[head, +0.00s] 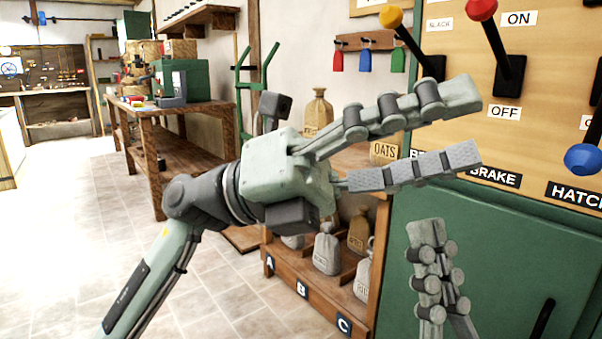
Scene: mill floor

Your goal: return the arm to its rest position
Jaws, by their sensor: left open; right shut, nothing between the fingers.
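My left gripper (472,124) is large in the middle of the head view, its arm reaching in from the lower left. Its two jointed fingers are spread apart and point right, with nothing between them. They appear in front of the lever panel, though the distance to it is hard to judge. My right gripper (428,232) rises from the bottom edge, lower and right of centre, pointing up. Its fingers are together and empty, in front of the green cabinet. The rest of the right arm is out of view.
The wooden panel (548,75) carries levers with yellow (390,16), red (481,8) and blue (583,158) knobs. A green cabinet (500,240) stands below. A shelf (312,300) with several sacks is behind my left gripper. A workbench (150,117) stands farther left. The left floor is clear.

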